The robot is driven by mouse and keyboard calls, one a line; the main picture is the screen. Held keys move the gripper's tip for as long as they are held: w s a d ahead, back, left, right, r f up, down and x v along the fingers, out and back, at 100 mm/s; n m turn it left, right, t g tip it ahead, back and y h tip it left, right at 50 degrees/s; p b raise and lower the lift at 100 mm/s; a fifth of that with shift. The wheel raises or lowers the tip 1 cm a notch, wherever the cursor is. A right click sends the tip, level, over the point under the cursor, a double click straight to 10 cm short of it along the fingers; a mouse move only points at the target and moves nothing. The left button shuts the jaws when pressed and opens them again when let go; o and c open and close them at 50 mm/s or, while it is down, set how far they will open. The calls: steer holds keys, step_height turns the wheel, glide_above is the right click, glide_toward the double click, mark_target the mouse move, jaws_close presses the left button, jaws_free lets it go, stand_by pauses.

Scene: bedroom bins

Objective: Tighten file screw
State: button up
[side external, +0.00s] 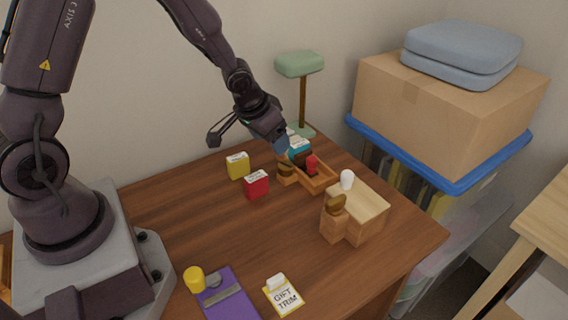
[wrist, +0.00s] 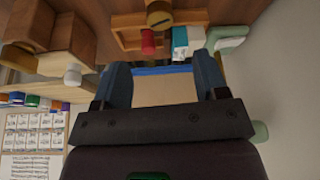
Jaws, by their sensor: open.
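A purple file (side external: 228,298) lies at the front of the desk with a grey metal strip (side external: 222,295) across it. A yellow knob (side external: 194,279), perhaps its screw, stands at the file's upper left corner. My gripper (side external: 282,146) is at the back of the desk, above and behind a small wooden tray (side external: 318,183), well away from the file. In the wrist view my gripper (wrist: 162,80) shows two blue fingers wide apart with nothing held between them. The file is not seen in the wrist view.
The tray holds a red-topped piece (side external: 312,164). A wooden block with a white knob (side external: 347,179) stands to its right. Yellow (side external: 237,166) and red (side external: 256,185) packets stand mid-desk. A gift trim card (side external: 284,296) lies right of the file. A green lamp (side external: 299,66) stands behind.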

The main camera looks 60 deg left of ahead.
mark_target(284, 165)
steer(key=x, duration=1)
steer(key=shift+w+f, duration=0.1)
steer(key=shift+f, duration=0.25)
steer(key=shift+c, duration=0.5)
steer(key=c, duration=0.8)
steer(key=shift+a+m+h, duration=0.15)
steer(key=shift+m+h, duration=0.25)
steer(key=shift+m, duration=0.6)
steer(key=shift+c, duration=0.2)
steer(key=shift+m+h, duration=0.5)
steer(key=shift+m, duration=0.9)
steer(key=o, duration=0.9)
steer(key=shift+o, duration=0.2)
steer(key=v, duration=1.3)
